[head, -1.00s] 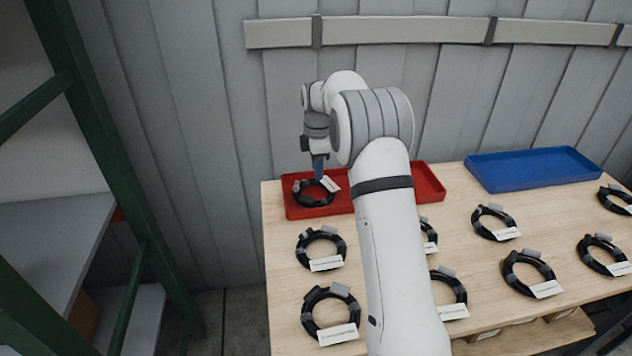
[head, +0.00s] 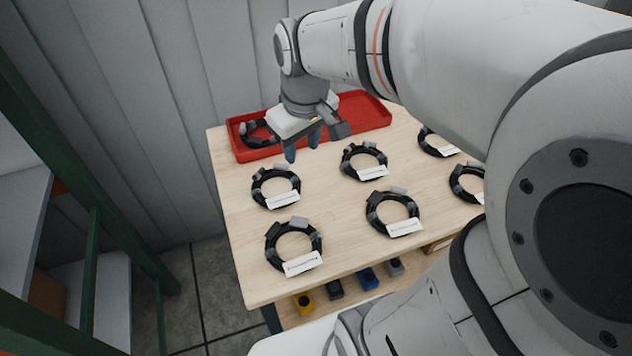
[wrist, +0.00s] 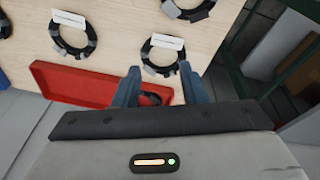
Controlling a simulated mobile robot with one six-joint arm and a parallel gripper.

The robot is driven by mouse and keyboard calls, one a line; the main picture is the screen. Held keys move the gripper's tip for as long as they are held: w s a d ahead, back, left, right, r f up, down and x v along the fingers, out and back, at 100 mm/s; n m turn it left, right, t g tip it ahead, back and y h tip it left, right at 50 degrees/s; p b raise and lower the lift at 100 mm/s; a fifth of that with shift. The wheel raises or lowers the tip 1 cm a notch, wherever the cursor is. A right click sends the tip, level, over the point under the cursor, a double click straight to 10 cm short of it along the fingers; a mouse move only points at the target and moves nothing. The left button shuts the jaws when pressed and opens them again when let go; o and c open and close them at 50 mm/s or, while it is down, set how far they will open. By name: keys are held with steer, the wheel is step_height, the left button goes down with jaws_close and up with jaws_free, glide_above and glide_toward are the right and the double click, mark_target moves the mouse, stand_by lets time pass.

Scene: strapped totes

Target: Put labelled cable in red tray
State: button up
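The red tray (head: 362,115) lies at the back left of the wooden table. One black coiled cable (head: 257,133) rests in its left end. Several black coiled cables with white labels lie on the table, among them one in front of the tray (head: 276,187), one right of it (head: 364,161), one nearer (head: 293,246) and one beside that (head: 393,212). The label print is too small to read. My gripper (head: 302,143) is open and empty, pointing down above the table by the tray's front edge. In the wrist view its fingers (wrist: 156,88) stand apart, with the red tray (wrist: 75,84) beyond.
A green-framed shelf (head: 90,250) stands left of the table (head: 235,265). A corrugated grey wall (head: 150,80) is behind. My arm hides the table's right side.

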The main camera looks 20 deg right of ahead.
steer(key=s+f+m, duration=0.3)
steer(key=s, duration=0.6)
steer(key=shift+m, duration=0.4)
steer(key=shift+s+f, duration=0.1)
